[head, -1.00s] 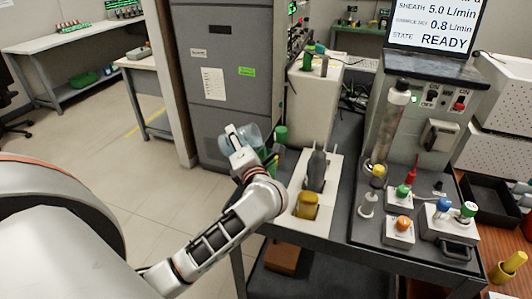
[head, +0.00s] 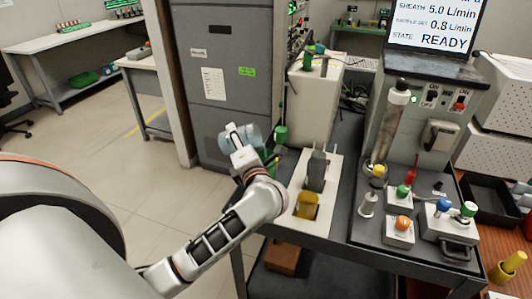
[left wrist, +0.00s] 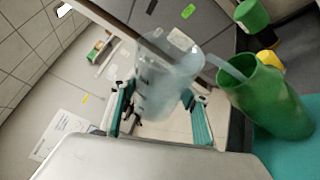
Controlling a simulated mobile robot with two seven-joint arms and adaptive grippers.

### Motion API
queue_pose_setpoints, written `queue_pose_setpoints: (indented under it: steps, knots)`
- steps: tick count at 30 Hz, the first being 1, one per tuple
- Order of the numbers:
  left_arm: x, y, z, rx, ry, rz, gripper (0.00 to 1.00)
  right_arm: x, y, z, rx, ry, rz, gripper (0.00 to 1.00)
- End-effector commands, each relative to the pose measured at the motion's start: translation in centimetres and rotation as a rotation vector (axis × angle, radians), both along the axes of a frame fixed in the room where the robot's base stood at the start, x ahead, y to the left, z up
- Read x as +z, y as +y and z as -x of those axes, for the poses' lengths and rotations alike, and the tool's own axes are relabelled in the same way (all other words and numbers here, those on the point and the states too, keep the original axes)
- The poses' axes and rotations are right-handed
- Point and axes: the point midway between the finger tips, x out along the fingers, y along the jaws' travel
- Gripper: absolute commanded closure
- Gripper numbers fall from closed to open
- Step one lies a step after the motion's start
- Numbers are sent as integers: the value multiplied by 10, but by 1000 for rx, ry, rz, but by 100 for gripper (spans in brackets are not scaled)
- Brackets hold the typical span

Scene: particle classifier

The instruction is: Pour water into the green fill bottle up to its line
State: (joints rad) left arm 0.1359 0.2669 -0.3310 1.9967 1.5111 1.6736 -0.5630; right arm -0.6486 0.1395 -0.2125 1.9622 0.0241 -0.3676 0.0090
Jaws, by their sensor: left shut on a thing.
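A clear beaker (left wrist: 168,80) is held tilted in my left gripper (left wrist: 160,115). Its rim leans toward the green fill bottle (left wrist: 268,102), just right of it. A pale, translucent streak runs from the rim to the bottle's open mouth and looks like pouring water. The bottle's fill line and inner level cannot be made out. In the head view the beaker (head: 240,136) shows above my left gripper (head: 238,150); the green bottle (head: 271,162) is mostly hidden behind the gripper and wrist. My right gripper is not in view.
A green-capped item (head: 281,135) stands just behind the bottle. A white tray (head: 329,190) with grey and yellow items lies to the right on the dark cart. A grey cabinet (head: 222,80) stands close behind the beaker. The floor at left is clear.

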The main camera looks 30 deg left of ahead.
Motion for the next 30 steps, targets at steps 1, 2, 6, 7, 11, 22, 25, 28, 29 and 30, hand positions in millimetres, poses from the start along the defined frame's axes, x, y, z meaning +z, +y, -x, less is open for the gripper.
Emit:
queue_pose_setpoints:
  steps: [1, 2, 6, 7, 11, 22, 25, 28, 29, 30]
  knots:
    - [1, 0, 0, 1, 0, -5, 86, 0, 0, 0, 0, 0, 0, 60]
    - [1, 0, 0, 0, 1, -7, 86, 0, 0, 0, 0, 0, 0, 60]
    - [2, 0, 0, 0, 5, -15, 86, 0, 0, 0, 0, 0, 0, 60]
    - [2, 0, 0, 0, 7, -16, 86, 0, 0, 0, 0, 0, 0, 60]
    - [3, 0, 0, 0, 10, -24, 86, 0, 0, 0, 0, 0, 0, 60]
    - [5, 0, 0, 1, 23, -47, 86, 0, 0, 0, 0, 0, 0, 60]
    - [5, 0, 0, 0, 27, -53, 86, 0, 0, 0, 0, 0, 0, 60]
    - [6, 0, -1, 0, 30, -59, 86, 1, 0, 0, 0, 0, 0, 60]
    - [6, -1, -1, 1, 31, -61, 86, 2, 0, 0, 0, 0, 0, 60]
    - [6, -1, -1, 0, 32, -63, 86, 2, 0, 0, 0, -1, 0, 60]
